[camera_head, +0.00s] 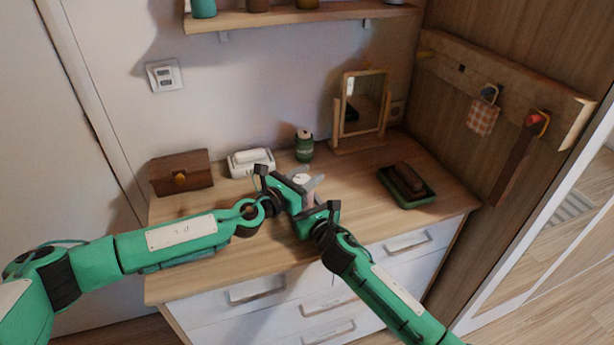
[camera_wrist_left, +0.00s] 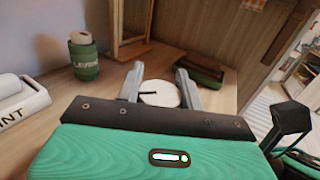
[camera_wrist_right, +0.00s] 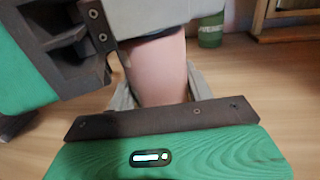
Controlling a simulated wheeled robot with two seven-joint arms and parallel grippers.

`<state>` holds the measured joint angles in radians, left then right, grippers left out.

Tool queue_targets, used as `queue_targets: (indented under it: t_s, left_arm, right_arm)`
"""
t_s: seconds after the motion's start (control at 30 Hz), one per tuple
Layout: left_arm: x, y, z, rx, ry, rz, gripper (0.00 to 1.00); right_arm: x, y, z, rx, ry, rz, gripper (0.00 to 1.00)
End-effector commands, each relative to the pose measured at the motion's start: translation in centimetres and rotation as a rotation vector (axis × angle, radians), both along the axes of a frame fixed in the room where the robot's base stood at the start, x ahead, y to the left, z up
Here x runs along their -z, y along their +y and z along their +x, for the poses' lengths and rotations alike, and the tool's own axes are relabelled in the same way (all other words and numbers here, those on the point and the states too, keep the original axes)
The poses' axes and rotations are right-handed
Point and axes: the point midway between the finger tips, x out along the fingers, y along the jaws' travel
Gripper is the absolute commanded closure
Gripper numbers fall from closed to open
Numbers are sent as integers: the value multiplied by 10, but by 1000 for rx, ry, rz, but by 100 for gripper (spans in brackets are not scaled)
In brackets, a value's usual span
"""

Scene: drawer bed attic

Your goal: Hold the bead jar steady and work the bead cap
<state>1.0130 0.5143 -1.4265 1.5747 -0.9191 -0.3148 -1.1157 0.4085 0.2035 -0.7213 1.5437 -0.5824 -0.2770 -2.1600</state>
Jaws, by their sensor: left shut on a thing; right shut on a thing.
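The bead jar (camera_head: 308,195) stands on the dresser top between my two grippers, mostly hidden by them. Its pinkish body (camera_wrist_right: 160,70) fills the middle of the right wrist view. The pale round bead cap (camera_wrist_left: 158,94) is on top of it, and it also shows in the head view (camera_head: 301,178). My left gripper (camera_head: 305,181) is shut on the bead cap, with a finger on each side of it in the left wrist view (camera_wrist_left: 159,88). My right gripper (camera_head: 310,203) is shut on the jar body lower down, with its fingers beside the body in the right wrist view (camera_wrist_right: 162,92).
A green lidded jar (camera_head: 304,150) and a white container (camera_head: 250,163) stand behind. A wooden box (camera_head: 180,173) is at the left, a framed mirror (camera_head: 360,105) at the back. A dark tray (camera_head: 408,192) holds a brown block at the right. The front left dresser top is clear.

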Motion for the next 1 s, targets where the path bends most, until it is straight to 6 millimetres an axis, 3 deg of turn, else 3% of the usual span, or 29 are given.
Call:
queue_targets:
  t_s: [0.27, 1.0]
  left_arm:
    - [-1, 1, 1, -114, -3, -4, 86]
    - [0, 12, 6, -740, 2, 0, 86]
  right_arm:
    - [0, 0, 0, 0, 1, 3, 75]
    - [1, 0, 0, -1, 1, 0, 75]
